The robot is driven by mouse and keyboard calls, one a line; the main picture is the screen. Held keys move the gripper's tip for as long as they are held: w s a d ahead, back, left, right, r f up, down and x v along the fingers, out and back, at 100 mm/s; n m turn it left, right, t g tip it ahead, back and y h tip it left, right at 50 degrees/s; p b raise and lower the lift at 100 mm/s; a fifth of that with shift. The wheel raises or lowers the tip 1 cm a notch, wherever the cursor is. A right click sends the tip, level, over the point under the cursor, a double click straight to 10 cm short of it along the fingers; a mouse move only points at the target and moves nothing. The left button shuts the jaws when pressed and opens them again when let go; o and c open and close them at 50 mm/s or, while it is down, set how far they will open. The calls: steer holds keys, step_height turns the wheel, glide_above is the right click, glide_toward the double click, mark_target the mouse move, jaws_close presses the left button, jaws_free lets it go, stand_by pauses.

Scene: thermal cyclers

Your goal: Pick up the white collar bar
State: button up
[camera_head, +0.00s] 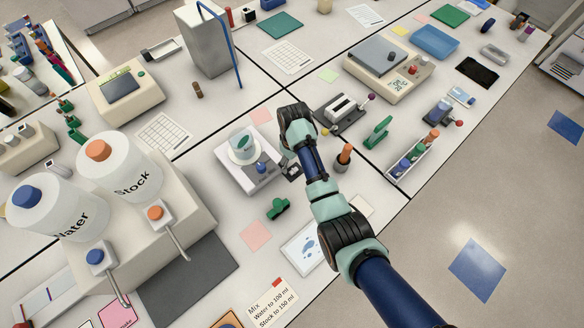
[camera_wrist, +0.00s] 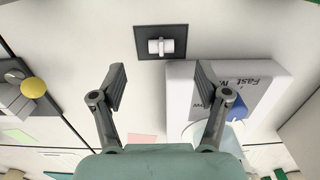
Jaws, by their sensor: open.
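The white collar bar (camera_wrist: 161,46) lies on a small black square pad (camera_wrist: 147,32) in the wrist view. It is a short white cylinder with a raised band around its middle, lying crosswise. My gripper (camera_wrist: 160,82) is open and empty, its two fingers spread left and right. The bar shows between and beyond the fingertips, apart from both. In the head view, my wrist hangs over the bench beside the stirrer. There the pad (camera_head: 291,170) shows small and dark, and I cannot make out the bar clearly.
The white stirrer (camera_wrist: 265,75) stands right of the pad, close to my right finger. It has a blue knob (camera_wrist: 237,110) and carries a glass beaker (camera_head: 243,147). A pot with an orange-capped item (camera_head: 345,153) stands right of my arm. A green clip (camera_head: 278,208) lies nearby.

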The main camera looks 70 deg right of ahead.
mark_target(292, 169)
step_height(292, 169, down, 5)
steer(key=shift+w+f+b, duration=0.1)
steer(key=shift+w+b, duration=0.05)
steer(key=shift+b, duration=0.3)
steer(key=shift+c, duration=0.2)
steer(key=c, duration=1)
